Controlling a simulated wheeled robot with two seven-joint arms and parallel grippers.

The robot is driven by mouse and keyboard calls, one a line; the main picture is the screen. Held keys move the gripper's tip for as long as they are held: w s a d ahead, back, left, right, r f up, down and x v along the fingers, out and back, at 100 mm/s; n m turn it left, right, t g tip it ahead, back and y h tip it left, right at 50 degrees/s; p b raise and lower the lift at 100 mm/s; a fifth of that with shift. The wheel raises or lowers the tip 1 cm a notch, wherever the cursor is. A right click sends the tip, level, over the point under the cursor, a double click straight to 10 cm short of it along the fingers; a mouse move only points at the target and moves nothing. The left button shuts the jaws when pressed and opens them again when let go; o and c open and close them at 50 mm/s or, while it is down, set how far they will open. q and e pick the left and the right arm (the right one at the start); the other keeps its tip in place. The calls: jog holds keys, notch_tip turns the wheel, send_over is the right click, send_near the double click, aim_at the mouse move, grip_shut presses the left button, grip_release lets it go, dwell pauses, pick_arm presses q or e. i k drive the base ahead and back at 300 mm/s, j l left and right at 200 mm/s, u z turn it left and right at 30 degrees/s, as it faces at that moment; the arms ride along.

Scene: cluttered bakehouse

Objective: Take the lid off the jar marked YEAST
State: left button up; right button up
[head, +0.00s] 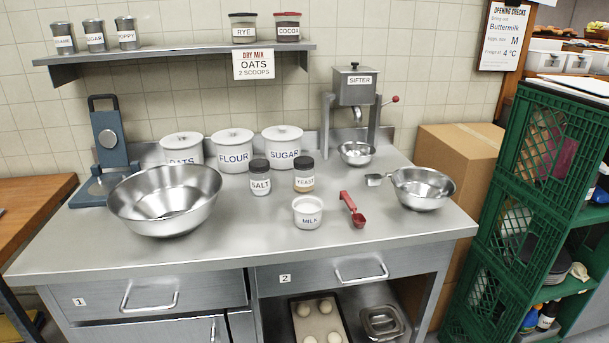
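The jar marked YEAST (304,182) stands upright on the steel counter (270,249), right of its middle. It is a small clear jar with tan contents and a white label. Its dark lid (304,163) is on it. A similar jar marked SALT (260,184), also with a dark lid, stands just to its left. Neither of my grippers is in the head view.
The MILK pot (308,222) stands in front of the YEAST jar, with a red scoop (353,209) to its right. White SUGAR (283,146) and FLOUR (233,158) canisters stand behind. Steel bowls flank this group. The counter's front strip is clear.

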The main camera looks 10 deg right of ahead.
aim_at(303, 180)
jog(key=i+l+u, duration=0.1)
jog(key=l, duration=0.2)
jog(key=i+l+u, duration=0.1)
jog(key=l, duration=0.25)
jog(key=i+l, duration=0.25)
jog(key=i+l+u, duration=0.15)
jog(key=l, duration=0.25)
jog(key=i+l+u, duration=0.1)
jog(key=l, duration=0.25)
jog(key=i+l+u, duration=0.1)
jog(key=l, duration=0.25)
